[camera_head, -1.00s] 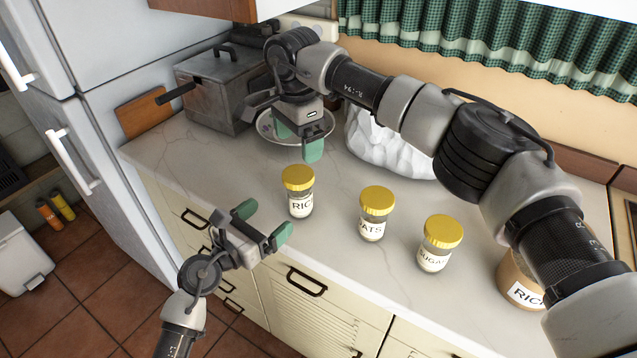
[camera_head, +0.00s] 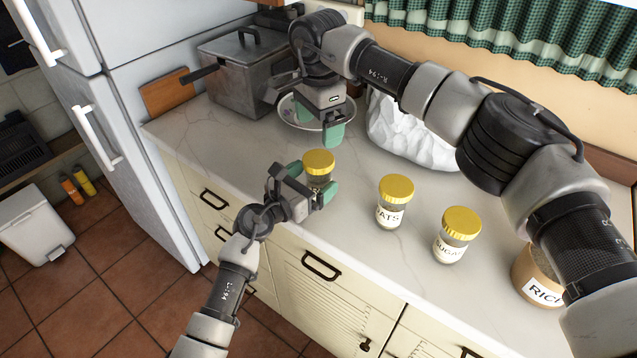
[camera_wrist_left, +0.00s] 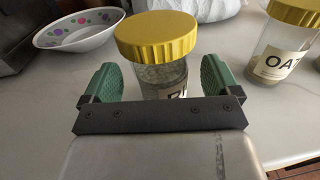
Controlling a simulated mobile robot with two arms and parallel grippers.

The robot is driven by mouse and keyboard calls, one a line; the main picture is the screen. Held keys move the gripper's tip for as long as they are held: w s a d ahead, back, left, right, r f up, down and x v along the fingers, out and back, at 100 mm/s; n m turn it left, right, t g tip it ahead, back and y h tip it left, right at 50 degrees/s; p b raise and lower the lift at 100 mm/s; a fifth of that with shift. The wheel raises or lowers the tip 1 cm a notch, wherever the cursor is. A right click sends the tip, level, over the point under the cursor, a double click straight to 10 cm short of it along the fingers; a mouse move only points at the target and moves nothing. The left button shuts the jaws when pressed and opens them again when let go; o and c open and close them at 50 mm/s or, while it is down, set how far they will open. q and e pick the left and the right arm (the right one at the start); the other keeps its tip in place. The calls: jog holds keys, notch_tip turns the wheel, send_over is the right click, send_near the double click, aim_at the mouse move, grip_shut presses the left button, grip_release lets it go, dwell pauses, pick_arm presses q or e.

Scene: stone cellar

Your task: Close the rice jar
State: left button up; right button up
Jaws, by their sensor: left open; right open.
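The rice jar (camera_head: 319,163), a glass jar with a yellow lid, stands upright on the counter; its lid sits on top, but I cannot tell how tightly. In the left wrist view the jar (camera_wrist_left: 157,40) is between my left gripper's green fingers, its label mostly hidden by the gripper. My left gripper (camera_head: 312,181) is open around the jar's body, below the lid, with gaps visible on both sides. My right gripper (camera_head: 318,123) is open and empty, above and behind the jar.
An oats jar (camera_head: 395,201) and a sugar jar (camera_head: 457,235) stand to the right, with a larger rice container (camera_head: 537,275) beyond. A patterned bowl (camera_head: 292,113), a metal pot (camera_head: 240,76) and a white bag (camera_head: 408,138) are behind. The counter's front left is clear.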

aim_at(318, 159)
pick_arm(q)
jog(key=shift+x, duration=1.1)
jog(key=shift+c, duration=0.3)
grip_shut()
pick_arm(e)
jog(key=n, duration=0.9)
jog(key=shift+f, duration=0.1)
jog(key=shift+f, duration=3.9)
jog(key=shift+c, duration=0.5)
